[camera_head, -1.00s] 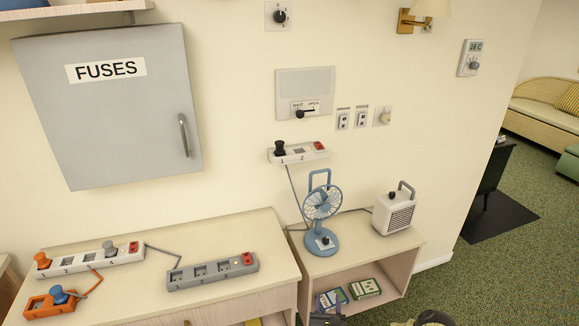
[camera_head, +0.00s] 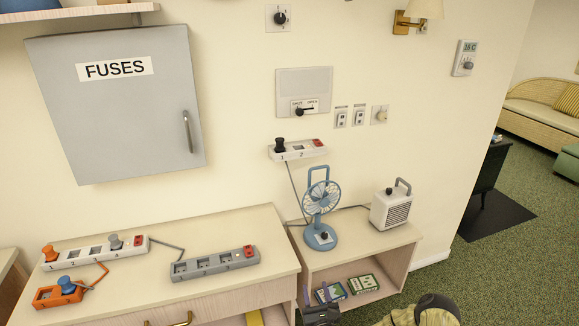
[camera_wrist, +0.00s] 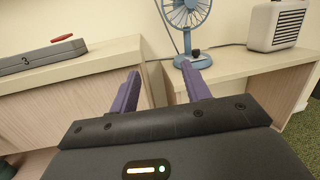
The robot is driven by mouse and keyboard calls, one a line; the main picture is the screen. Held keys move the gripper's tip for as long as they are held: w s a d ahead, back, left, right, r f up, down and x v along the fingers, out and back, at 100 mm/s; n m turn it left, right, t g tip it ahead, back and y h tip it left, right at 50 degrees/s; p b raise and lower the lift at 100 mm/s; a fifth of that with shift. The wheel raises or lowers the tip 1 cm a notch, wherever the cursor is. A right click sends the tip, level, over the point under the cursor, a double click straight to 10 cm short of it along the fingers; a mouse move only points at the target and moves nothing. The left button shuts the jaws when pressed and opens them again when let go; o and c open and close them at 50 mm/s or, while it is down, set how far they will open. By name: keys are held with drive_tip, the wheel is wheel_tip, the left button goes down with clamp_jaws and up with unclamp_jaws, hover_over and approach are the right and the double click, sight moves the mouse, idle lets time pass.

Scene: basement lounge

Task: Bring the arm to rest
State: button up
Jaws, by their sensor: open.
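My gripper (camera_wrist: 163,92) shows in the wrist view with its two purple fingers apart and nothing between them. The fingers point toward the front of the low shelf unit and the cabinet side. My gripper appears apart from the furniture and touches nothing that I can see.
A blue fan (camera_head: 321,215) and a white heater (camera_head: 391,208) stand on the shelf unit. Power strips, one grey (camera_head: 214,265) and one white (camera_head: 75,256), lie on the cabinet top (camera_head: 250,225). A grey fuse box (camera_head: 115,120) hangs above. Green carpet (camera_head: 500,270) is clear at right.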

drive_tip(key=s+a+r+n+g+y, duration=0.2)
drive_tip(key=a+r+n+g+y, duration=0.1)
drive_tip(key=a+r+n+y, duration=0.6)
drive_tip(key=s+a+r+n+g+y, duration=0.2)
drive_tip(key=s+r+n+g, duration=0.1)
drive_tip(key=s+n+g, duration=0.5)
drive_tip(key=s+a+r+n+g+y, duration=0.25)
drive_tip(key=s+n+g, duration=0.35)
drive_tip(key=s+g, duration=0.3)
drive_tip(key=s+d+r+n+g+h, duration=0.2)
drive_tip(key=s+d+n+g+h, duration=0.1)
drive_tip(key=s+d+n+h, duration=0.55)
drive_tip(key=w+d+r+n+t+h, duration=0.2)
drive_tip(key=d+r+t+h, duration=0.4)
drive_tip(key=d, duration=0.6)
wheel_tip(320, 180, up, 2)
drive_tip(key=shift+w+r+h, duration=0.15)
drive_tip(key=shift+h, duration=0.85)
